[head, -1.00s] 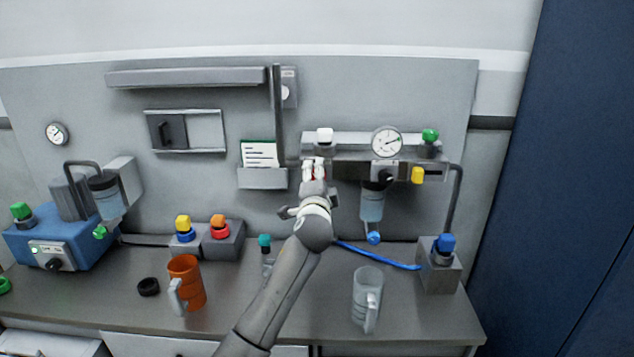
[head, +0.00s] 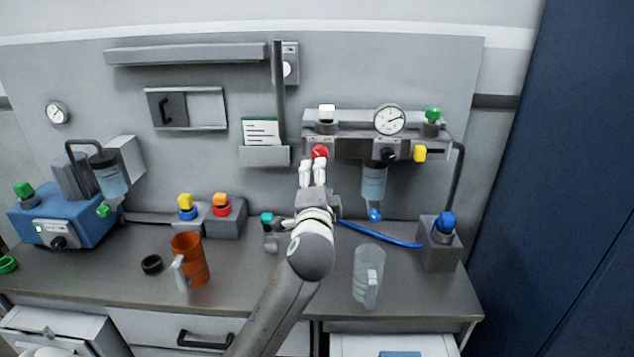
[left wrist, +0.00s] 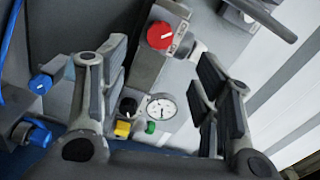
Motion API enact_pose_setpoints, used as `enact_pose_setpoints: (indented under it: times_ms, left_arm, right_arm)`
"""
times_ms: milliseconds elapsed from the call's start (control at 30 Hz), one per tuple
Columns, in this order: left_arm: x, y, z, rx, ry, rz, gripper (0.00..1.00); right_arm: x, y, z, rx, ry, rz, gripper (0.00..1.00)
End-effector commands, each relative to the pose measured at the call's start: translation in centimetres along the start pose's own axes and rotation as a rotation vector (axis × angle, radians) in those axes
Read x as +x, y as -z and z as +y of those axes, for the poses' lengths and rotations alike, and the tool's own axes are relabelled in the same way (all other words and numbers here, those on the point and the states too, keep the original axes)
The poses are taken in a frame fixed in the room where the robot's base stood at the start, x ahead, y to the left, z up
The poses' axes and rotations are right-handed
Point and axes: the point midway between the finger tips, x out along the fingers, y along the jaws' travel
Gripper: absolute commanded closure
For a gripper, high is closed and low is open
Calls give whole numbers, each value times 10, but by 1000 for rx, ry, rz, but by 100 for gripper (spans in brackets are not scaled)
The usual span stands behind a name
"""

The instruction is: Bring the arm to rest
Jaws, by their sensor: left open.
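My left gripper (head: 312,174) is in front of the wall panel, its fingers pointing up just below a round red knob (head: 320,152). In the left wrist view my left gripper (left wrist: 163,65) has its two fingers wide apart with nothing between them. The red knob (left wrist: 161,36) shows beyond the fingers there, apart from them. My right gripper is in neither view.
A pressure gauge (head: 389,119), a yellow knob (head: 420,153) and a green knob (head: 433,114) sit right of the gripper. An orange mug (head: 190,258) and a clear mug (head: 367,276) stand on the bench. A blue hose (head: 380,235) lies behind the clear mug.

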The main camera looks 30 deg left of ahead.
Motion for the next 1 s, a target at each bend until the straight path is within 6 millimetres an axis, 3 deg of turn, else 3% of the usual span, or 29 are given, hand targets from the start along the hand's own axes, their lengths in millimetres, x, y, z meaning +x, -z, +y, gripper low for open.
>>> enact_pose_setpoints:
  times_ms: [533,633,767,867,1000]
  left_arm:
    - [-1,0,1,0,-2,-1,42]
    - [-6,-3,15,-20,-38,-2,42]
    - [-32,-13,66,-113,-181,-13,42]
    - [-71,-27,124,-225,-360,-48,42]
    - [-143,-48,198,-386,-625,-140,42]
  right_arm:
    - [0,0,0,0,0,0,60]
    - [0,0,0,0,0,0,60]
    - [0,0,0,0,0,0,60]
    - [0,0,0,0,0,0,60]
    - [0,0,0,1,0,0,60]
